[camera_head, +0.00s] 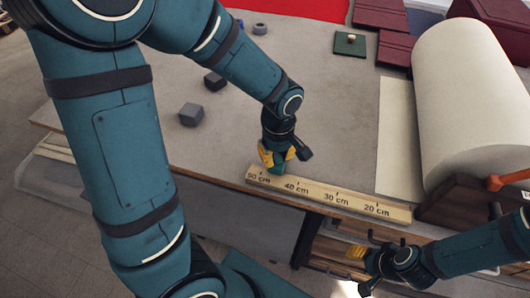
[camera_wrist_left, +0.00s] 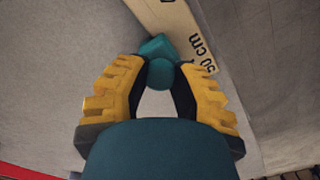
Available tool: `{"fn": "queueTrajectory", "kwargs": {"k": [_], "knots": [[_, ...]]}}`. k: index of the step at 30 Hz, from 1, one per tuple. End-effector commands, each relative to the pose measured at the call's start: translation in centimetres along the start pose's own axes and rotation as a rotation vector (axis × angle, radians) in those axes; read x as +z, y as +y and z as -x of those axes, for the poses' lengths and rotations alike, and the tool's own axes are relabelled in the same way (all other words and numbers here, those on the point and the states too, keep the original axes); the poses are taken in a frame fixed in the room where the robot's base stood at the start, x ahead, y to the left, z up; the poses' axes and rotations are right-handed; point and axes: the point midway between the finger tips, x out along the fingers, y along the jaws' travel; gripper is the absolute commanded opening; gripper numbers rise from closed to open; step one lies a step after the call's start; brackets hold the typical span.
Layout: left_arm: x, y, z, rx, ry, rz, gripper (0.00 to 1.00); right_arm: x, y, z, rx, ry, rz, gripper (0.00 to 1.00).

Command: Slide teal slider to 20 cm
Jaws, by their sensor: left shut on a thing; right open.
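The teal slider (camera_head: 279,169) sits against the back edge of the wooden ruler (camera_head: 329,198), between the 50 cm and 40 cm marks and nearer 50. In the left wrist view the teal slider (camera_wrist_left: 158,62) has a blocky body and a round knob, close to the 50 cm mark of the ruler (camera_wrist_left: 185,35). My left gripper (camera_head: 276,157) reaches down over it, with yellow fingers on both sides of the knob; it is shut on the slider. My right gripper (camera_head: 364,270) is open and empty, off the table's front edge at the lower right.
A green plate with a knob (camera_head: 349,44) lies at the back. The table's middle is clear.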

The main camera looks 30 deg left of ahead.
Motion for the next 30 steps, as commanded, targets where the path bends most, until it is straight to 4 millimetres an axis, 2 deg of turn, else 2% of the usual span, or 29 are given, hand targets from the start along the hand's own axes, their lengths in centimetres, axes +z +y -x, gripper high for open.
{"fn": "queueTrajectory", "kwargs": {"k": [9,18,24,30], "knots": [[7.5,7.2,-0.3,-0.002,0.0,-0.012,0.0,0.5,0.4,-1.1,-0.001,-0.01,0.003,0.47],[14.2,13.8,-0.2,-0.003,0.0,-0.007,0.0,0.5,0.4,-1.0,-0.001,-0.011,0.003,0.47],[17.2,16.9,-0.2,-0.004,0.0,-0.005,0.0,0.4,0.3,-0.7,-0.001,-0.008,0.002,0.47],[18.8,18.4,-0.2,-0.005,-0.001,-0.004,0.0,0.3,0.2,-0.5,-0.001,-0.006,0.002,0.47]]}}
